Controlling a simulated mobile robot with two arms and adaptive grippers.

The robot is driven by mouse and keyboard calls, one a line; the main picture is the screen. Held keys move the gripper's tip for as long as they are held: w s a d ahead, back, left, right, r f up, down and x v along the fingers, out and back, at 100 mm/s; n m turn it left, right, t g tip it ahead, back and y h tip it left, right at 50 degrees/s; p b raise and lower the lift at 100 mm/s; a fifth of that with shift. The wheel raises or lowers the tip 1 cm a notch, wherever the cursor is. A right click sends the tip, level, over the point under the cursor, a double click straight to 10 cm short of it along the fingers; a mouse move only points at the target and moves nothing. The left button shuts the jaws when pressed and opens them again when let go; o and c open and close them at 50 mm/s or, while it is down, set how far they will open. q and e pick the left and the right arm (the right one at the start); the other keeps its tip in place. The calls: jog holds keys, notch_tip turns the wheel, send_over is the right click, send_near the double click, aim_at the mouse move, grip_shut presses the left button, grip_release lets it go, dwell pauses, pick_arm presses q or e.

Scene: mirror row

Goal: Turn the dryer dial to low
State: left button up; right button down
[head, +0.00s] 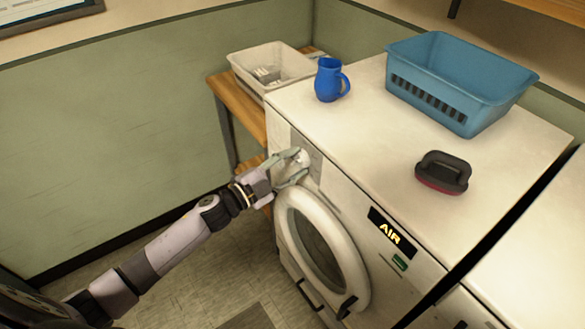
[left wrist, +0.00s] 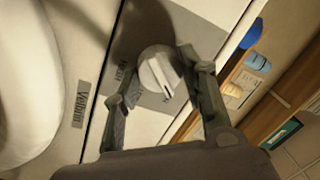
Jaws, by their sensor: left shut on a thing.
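The dryer (head: 350,205) is white, with a round door on its front and a lit display (head: 393,232) that reads AIR. The pale round dial (left wrist: 158,68) sits on a grey plate (left wrist: 125,52) at the upper left of the dryer's front; its pointer ridge shows in the left wrist view. The lettering around it is too small to read surely. My left gripper (head: 300,163) is at the dial, its two fingers on either side and shut on it. The fingers partly cover the dial in the head view. My right gripper is not in view.
On the dryer top stand a blue mug (head: 328,80), a blue basket (head: 455,85) and a dark brush (head: 443,172). A white bin (head: 262,68) is on a wooden shelf at the left. Another white machine (head: 545,250) stands on the right.

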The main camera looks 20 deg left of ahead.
pick_arm(q)
jog(key=m+b, duration=0.3)
jog(key=m, duration=0.3)
jog(key=m+h+b, duration=0.1)
jog(key=m+b, duration=0.2)
jog(key=m, duration=0.3)
jog(key=shift+f+g+h, duration=0.15)
jog(key=shift+g+h, duration=0.15)
jog(key=shift+m+b, duration=0.3)
jog(key=shift+m, duration=0.1)
jog(key=o, duration=1.2)
jog(key=shift+a, duration=0.1)
jog(key=shift+c, duration=0.2)
jog(key=r+v, duration=0.1)
jog(key=v, duration=1.1)
jog(key=shift+f, duration=0.35)
